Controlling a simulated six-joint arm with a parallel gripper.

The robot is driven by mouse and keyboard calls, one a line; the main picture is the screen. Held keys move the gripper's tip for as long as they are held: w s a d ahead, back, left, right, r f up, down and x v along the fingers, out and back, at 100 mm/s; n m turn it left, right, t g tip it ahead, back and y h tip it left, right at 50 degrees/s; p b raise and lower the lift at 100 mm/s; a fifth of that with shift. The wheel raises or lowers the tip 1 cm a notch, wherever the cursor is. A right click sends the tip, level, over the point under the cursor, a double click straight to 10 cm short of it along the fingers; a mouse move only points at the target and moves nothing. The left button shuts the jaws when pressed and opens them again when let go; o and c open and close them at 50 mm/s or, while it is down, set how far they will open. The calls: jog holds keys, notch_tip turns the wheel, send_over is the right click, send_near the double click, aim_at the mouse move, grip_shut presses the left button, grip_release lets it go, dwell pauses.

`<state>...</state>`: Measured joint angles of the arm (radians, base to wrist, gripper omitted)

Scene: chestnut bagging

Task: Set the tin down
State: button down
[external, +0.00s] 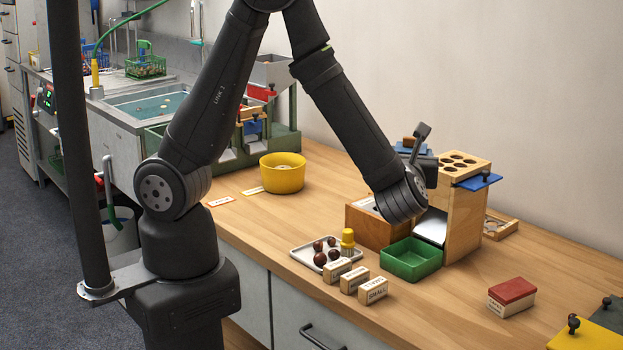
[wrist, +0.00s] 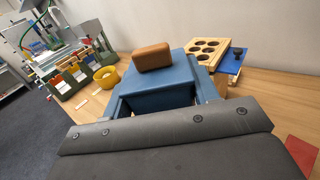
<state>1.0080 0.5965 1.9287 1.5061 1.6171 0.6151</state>
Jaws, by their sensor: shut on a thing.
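My gripper (external: 412,150) is raised beside the tall wooden stand, high above the table. In the wrist view, a blue box-shaped body (wrist: 150,98) lies between blue side pieces, with a rounded brown block (wrist: 152,57) on its top or far end. I take this held thing to be the tin, but cannot tell where gripper ends and tin begins. The gripper is shut on it. In the external view only small blue and brown parts show beyond the dark wrist; the rest is hidden.
The wooden stand (external: 463,215) with a holed top is close to my gripper. An open green tray (external: 410,262) sits at its foot. A white tray (external: 303,257) with chestnuts, labelled blocks (external: 355,279) and a yellow bowl (external: 283,178) are leftward.

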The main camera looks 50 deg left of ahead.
jog(key=d+r+m+t+h, duration=0.2)
jog(key=d+r+m+h, duration=0.15)
jog(key=d, duration=0.25)
jog(key=shift+n+h, duration=0.25)
jog(key=shift+n, duration=0.1)
jog(key=shift+w+f, duration=0.15)
jog(key=shift+f, duration=14.2)
jog(key=shift+f, duration=0.5)
jog(key=shift+c, duration=2.2)
grip_release()
jog(key=v, duration=1.7)
jog(key=shift+s+f, duration=0.25)
jog(key=shift+w, duration=0.1)
